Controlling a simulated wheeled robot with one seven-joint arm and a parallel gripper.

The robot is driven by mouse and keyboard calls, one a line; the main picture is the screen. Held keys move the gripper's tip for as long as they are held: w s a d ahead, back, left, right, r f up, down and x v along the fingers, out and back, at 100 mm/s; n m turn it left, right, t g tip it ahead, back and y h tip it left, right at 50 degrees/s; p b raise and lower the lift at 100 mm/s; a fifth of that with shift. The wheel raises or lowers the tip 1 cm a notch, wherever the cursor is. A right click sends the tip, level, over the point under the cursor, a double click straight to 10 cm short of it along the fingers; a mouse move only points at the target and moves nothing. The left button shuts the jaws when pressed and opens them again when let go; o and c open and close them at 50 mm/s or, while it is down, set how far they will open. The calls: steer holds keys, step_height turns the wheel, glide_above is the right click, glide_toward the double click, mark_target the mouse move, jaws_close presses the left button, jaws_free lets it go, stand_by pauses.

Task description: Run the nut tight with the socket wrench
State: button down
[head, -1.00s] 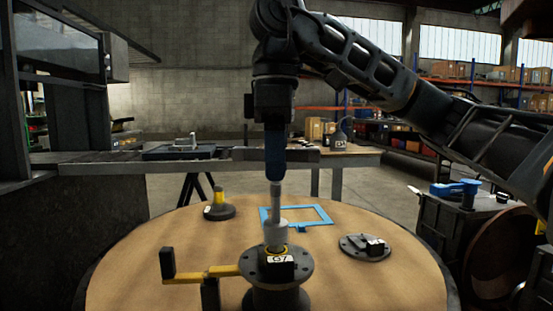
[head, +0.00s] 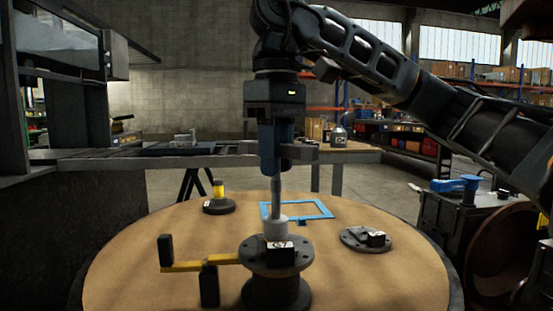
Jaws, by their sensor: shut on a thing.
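My gripper (head: 277,150) points straight down over the round table and is shut on the socket wrench.
A yellow arm with black ends (head: 200,266) reaches left from the post. A blue frame (head: 322,209), a dark base with a yellow top (head: 219,205) and a round flange plate (head: 366,239) lie around it on the brown table (head: 135,265). A bench (head: 100,160) stands behind.

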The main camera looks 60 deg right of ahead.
steer(key=m, duration=0.5)
steer(key=shift+b, duration=0.35)
steer(key=m, duration=0.4)
steer(key=m+b, duration=0.1)
steer(key=m, duration=0.4)
steer(key=shift+f, duration=0.1)
steer(key=m, duration=0.5)
steer(key=shift+b, duration=0.4)
steer(key=shift+a, duration=0.1)
